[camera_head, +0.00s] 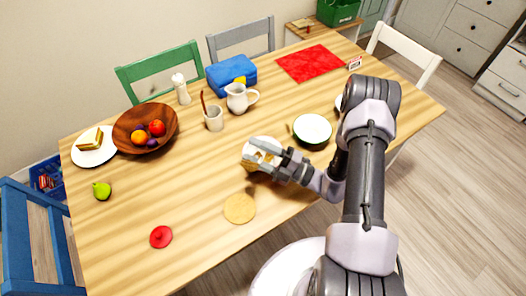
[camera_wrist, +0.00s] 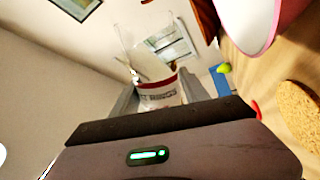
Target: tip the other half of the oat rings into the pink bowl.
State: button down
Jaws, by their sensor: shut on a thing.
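My gripper (camera_head: 267,156) is shut on a clear container (camera_wrist: 158,68) with a red band and a printed white label. In the wrist view the container stands out between the fingers and looks tilted; its contents are not clear there. In the head view the gripper is over a pale round bowl (camera_head: 262,141), partly hidden by fingers and container. A bowl with a pink outer edge (camera_wrist: 250,22) shows close by at the top right of the wrist view. Individual oat rings cannot be made out.
A green-rimmed white bowl (camera_head: 312,129) stands right of the gripper. A cork mat (camera_head: 240,209) and red round item (camera_head: 161,237) lie in front. A white jug (camera_head: 238,98), mug (camera_head: 214,119) and wooden fruit bowl (camera_head: 128,118) stand behind. The front left tabletop is mostly clear.

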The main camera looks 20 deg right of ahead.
jog(key=shift+w+d+r+m+t+h+p, duration=0.2)
jog(key=shift+w+r+m+h+p, duration=0.15)
jog(key=shift+m+p, duration=0.4)
jog(key=shift+w+d+r+m+t+h+p, duration=0.2)
jog(key=shift+r+m+p, duration=0.3)
jog(key=shift+m, duration=0.45)
dwell(2.4)
